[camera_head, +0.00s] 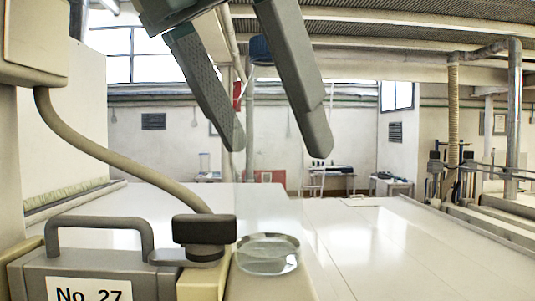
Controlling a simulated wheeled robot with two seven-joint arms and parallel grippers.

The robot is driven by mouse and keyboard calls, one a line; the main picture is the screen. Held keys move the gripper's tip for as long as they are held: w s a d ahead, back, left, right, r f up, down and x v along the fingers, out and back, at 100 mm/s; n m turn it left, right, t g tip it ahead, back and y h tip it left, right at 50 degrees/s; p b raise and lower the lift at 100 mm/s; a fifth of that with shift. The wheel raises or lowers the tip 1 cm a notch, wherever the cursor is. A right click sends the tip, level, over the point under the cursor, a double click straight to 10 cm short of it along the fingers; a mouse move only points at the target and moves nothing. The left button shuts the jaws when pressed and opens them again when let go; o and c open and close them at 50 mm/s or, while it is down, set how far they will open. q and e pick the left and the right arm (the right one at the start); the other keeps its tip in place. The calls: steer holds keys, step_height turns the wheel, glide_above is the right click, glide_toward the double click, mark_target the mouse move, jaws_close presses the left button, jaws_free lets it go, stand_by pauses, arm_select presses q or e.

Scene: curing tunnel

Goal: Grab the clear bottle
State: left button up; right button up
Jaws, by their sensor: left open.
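The clear bottle (268,256) appears to be the nearly invisible upright shape with a round glassy base at the lower middle and a blue cap high above it. The base rests on a pale surface beside the grey case. My left gripper (277,152) is open, its two long grey fingers pointing down from the top. The cap shows between the fingers, partly covered by the right-hand one. The fingertips are well above the base. I cannot tell whether the fingers touch the see-through body. My right gripper is not in view.
A grey case (100,262) labelled No. 27, with a handle, a dark knob (204,229) and a thick cable (110,155), stands close on the left of the base. A broad white glossy surface (400,245) is clear to the right. Metal rails and pipes stand at far right.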

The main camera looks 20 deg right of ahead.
arm_select(q)
steer(key=shift+w+d+f, duration=0.15)
steer(key=shift+d+f, duration=0.2)
steer(key=shift+f, duration=0.1)
steer(key=shift+a, duration=0.1)
steer(key=c, duration=1.4)
steer(key=shift+r, duration=0.2)
